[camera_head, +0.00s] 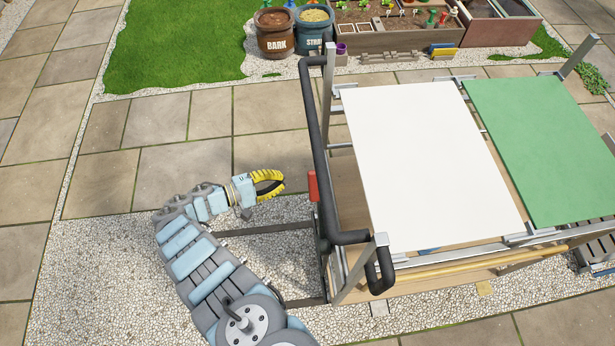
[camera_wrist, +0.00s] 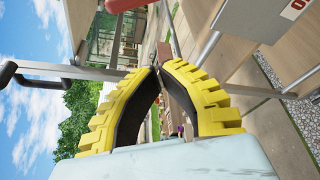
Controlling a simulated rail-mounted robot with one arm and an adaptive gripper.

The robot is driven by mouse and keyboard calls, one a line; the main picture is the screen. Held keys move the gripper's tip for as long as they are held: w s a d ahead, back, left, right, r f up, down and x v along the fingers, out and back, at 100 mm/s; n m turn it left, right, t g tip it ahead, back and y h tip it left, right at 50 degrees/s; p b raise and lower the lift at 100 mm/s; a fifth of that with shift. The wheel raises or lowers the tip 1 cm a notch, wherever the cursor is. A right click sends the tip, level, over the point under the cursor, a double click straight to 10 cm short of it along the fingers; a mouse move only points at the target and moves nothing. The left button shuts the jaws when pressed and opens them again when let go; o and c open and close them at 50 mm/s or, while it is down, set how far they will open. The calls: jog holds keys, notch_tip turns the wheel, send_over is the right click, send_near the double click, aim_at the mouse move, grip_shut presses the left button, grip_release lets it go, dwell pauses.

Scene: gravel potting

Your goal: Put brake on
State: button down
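A red brake handle (camera_head: 313,185) sits on the near left side of the metal cart frame (camera_head: 327,110), below its black bar. A red rounded piece, which looks like the same handle, shows at the top edge of the wrist view (camera_wrist: 124,4). My gripper (camera_head: 282,180) is left of the red handle, apart from it, with its yellow ribbed fingers pointing towards the cart. In the wrist view my gripper's fingers (camera_wrist: 160,66) bow outwards and their tips come together, with nothing held between them. The gripper looks shut and empty.
The cart carries a white board (camera_head: 430,160) and a green board (camera_head: 545,145). A black bent handlebar (camera_head: 318,130) stands out on the cart's left. A label plate (camera_wrist: 295,9) with red marking shows at the wrist view's top right.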

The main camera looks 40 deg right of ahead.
jog(key=s+d+p, duration=0.1)
jog(key=s+d, duration=0.4)
jog(key=shift+s+d+r, duration=0.15)
jog(key=shift+d+r, duration=0.15)
dwell(0.6)
jog(key=shift+s, duration=0.1)
jog(key=shift+r+p, duration=0.1)
jog(key=shift+p, duration=0.25)
